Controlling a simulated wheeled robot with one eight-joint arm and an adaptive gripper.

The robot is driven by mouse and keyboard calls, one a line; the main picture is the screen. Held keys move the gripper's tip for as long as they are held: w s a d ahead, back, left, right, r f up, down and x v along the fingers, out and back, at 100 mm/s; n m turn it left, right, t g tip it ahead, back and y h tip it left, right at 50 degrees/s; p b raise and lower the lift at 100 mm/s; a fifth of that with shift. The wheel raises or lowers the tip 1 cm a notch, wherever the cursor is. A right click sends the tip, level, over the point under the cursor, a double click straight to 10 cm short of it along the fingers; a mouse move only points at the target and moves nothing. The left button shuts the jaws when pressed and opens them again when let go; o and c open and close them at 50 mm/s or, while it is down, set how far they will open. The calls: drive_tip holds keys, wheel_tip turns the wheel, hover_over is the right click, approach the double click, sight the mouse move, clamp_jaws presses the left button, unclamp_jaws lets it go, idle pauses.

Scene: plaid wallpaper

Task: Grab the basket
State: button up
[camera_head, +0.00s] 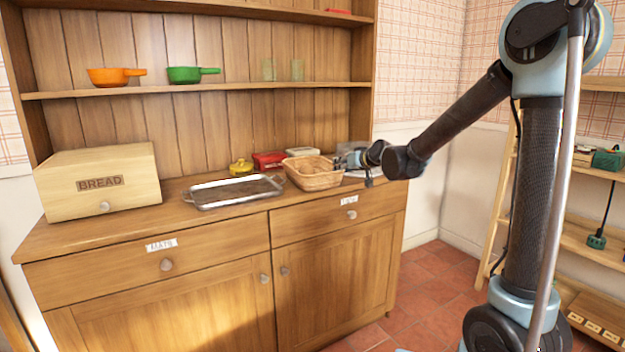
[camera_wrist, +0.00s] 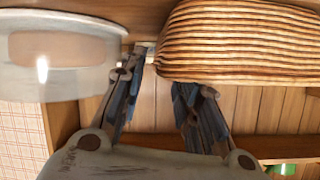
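The woven wicker basket (camera_head: 314,180) stands on the wooden counter, right of the metal tray. In the wrist view its ribbed side (camera_wrist: 240,45) fills the upper right. My gripper (camera_head: 348,160) is at the basket's right end, close to its rim. In the wrist view my gripper (camera_wrist: 157,78) has its two fingers apart, with a gap between them. The right finger's tip is close to the basket's near edge; I cannot tell whether it touches. The basket's far right end is partly hidden by my gripper in the head view.
A metal tray (camera_head: 232,191) lies left of the basket, with a bread box (camera_head: 98,182) farther left. A yellow pot (camera_head: 241,167), a red box (camera_head: 269,160) and a white-topped box (camera_head: 302,154) stand behind. A shelf (camera_head: 200,88) holding pans runs above the counter.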

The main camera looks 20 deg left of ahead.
drive_tip(key=shift+x, duration=2.7)
clamp_jaws()
